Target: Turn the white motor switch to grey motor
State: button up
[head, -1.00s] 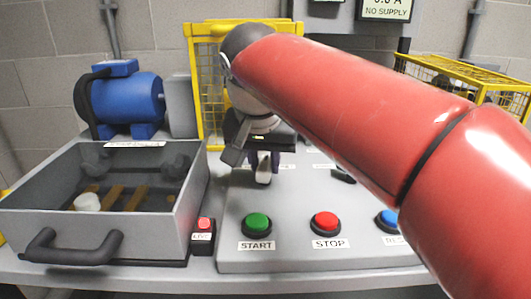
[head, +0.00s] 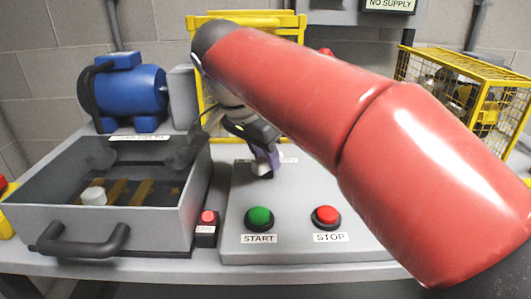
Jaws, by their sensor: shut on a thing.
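The white motor switch (head: 261,168) is a small white knob on the sloped grey panel (head: 236,200), above the green START button. My gripper (head: 266,156) points down at it and is shut on it; the fingers hide much of the knob, so its exact pointing direction is hard to tell. Labels beside the switch are mostly covered and too small to read. A blue motor (head: 130,92) stands at the back left. No grey motor can be made out; my red arm hides much of the middle and right.
START (head: 259,218) and STOP (head: 326,216) buttons sit in front of the switch. A small red button box (head: 206,228) stands left of the panel, beside an open-looking grey box (head: 150,215) with a black handle. Yellow cages stand behind (head: 199,80) and at right (head: 478,75).

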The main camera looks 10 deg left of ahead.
dwell(0.4)
jog(key=o, duration=1)
jog(key=shift+v, duration=3.9)
jog(key=shift+s, duration=0.1)
